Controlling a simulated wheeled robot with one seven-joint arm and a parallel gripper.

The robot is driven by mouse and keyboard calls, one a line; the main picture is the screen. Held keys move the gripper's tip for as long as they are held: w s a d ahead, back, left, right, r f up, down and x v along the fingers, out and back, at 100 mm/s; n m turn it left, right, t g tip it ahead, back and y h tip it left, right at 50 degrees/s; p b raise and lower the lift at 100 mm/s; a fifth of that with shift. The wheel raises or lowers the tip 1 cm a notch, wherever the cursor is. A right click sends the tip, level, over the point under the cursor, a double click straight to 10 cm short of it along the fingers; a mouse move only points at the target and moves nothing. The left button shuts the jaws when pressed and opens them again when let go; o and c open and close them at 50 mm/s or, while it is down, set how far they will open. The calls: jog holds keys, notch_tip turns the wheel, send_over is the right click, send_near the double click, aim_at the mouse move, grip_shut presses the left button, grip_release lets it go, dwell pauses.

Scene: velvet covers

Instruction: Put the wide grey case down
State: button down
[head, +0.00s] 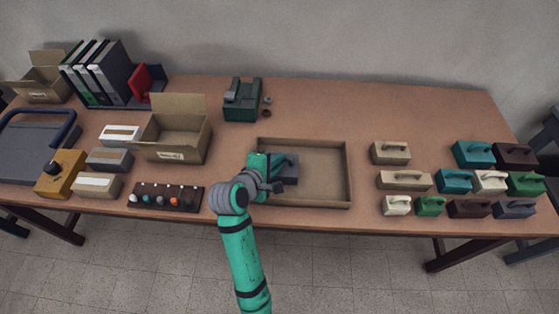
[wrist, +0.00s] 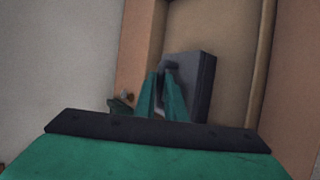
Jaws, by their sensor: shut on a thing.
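The wide grey case (head: 289,167) is dark blue-grey. It is at the left part of a shallow brown tray (head: 349,175); my green arm covers part of it. In the wrist view the case (wrist: 206,85) stands out against the tray floor (wrist: 232,45), with its handle between my fingers. My gripper (wrist: 161,82) is shut on that handle; in the head view my gripper (head: 274,175) is partly hidden by my wrist. I cannot tell whether the case touches the tray floor.
Several coloured cases with handles, such as a teal one (head: 473,153), stand in rows at the right. An open cardboard box (head: 172,138) and a dark rack of knobs (head: 166,198) are left of the tray. A green machine (head: 242,103) stands behind. The tray's right half is bare.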

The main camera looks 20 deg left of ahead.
jog(key=c, duration=1.8)
grip_release()
jog(key=shift+a, duration=0.1)
jog(key=v, duration=1.2)
jog(key=shift+a, duration=0.1)
jog(key=shift+w, duration=0.1)
